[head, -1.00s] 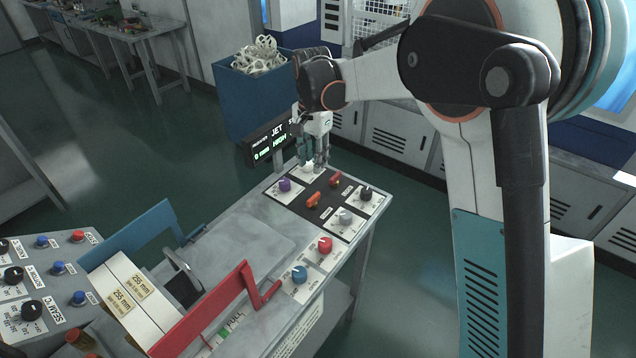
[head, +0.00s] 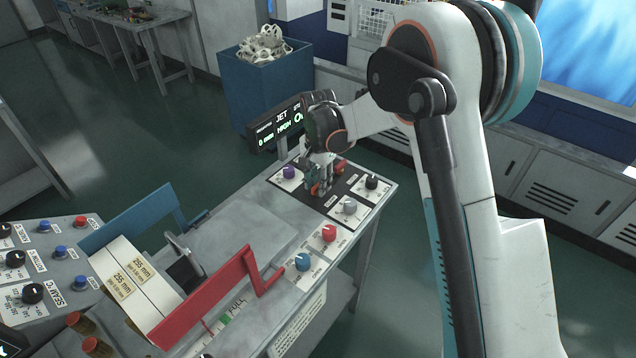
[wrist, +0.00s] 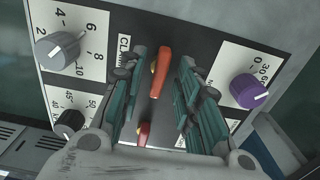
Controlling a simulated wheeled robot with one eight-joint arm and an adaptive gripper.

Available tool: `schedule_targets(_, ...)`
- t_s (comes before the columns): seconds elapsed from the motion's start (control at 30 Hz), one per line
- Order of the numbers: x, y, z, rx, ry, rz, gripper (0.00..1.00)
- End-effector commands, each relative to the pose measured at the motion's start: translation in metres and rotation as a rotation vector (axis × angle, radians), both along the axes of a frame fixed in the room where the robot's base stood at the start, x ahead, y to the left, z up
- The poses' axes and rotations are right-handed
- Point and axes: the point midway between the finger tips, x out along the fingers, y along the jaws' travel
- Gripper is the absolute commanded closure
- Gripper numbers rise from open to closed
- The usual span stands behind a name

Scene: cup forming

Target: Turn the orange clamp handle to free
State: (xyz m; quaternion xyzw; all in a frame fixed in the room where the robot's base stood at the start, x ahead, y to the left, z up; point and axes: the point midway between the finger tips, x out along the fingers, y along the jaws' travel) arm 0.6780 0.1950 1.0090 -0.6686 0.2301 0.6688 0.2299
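The orange clamp handle (wrist: 162,70) is a short lever on the dark strip of the control panel, beside a partly hidden label reading "CLA". It lies lengthwise between the fingers of my gripper (wrist: 160,78) in the wrist view. The fingers are spread, with a gap visible on each side of the handle. In the head view, my gripper (head: 319,188) points down over the panel, and the orange handle (head: 315,189) is partly hidden by the fingers. A second, redder handle (wrist: 143,133) sits nearer the gripper's base in the wrist view.
A purple knob (wrist: 248,91) and a grey knob (wrist: 58,48) flank the handles, with a black knob (wrist: 69,123) close by. Red (head: 328,233) and blue (head: 303,261) knobs sit nearer on the bench. A display (head: 281,124) stands behind the panel.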

Motion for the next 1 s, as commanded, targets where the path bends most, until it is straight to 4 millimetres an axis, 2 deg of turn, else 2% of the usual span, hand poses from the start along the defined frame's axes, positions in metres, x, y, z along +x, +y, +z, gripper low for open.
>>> schedule_targets(0.27, 0.0000, 0.0000, -0.0013, 0.000, 0.000, 0.000, 0.69)
schedule_targets(0.4, 0.0000, 0.0000, -0.0012, 0.000, 0.000, 0.000, 0.99)
schedule_targets(0.43, 0.0000, 0.0000, -0.0012, 0.000, 0.000, 0.000, 1.00)
schedule_targets(0.77, 0.0001, 0.0001, -0.0013, 0.000, 0.000, 0.013, 1.00)
schedule_targets(1.0, 0.0001, 0.0002, -0.0019, 0.000, 0.000, 0.106, 1.00)
